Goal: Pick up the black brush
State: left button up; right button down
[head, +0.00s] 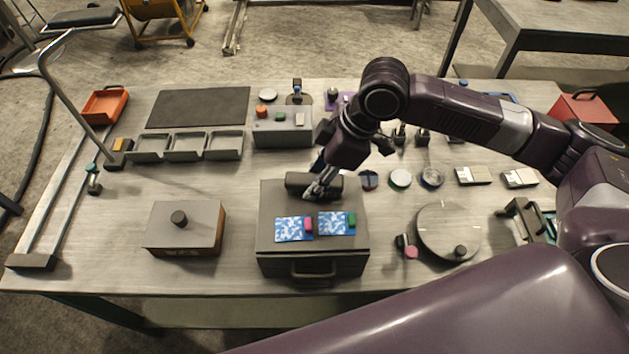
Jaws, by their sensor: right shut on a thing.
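The black brush (298,181) is a dark, rounded block lying along the back of the grey drawer box's top (350,246). My right gripper (318,191) reaches down onto it from behind and is shut on its middle, with the fingers hiding part of it. I cannot tell whether the brush touches the box top or is slightly raised. My left gripper is not in view.
Two blue-patterned cards (293,232) with pink and green pieces lie in front of the brush. A knobbed box (200,222) stands left, a round turntable (458,225) right. Grey trays (188,148) and a button box (283,133) stand behind.

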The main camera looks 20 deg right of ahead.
aim_at(314, 178)
notch_tip(314, 178, up, 20)
jog(key=b, duration=0.2)
jog(key=shift+r, duration=0.1)
jog(key=c, duration=2.2)
grip_release()
jog(key=c, duration=0.4)
jog(key=shift+o, duration=0.2)
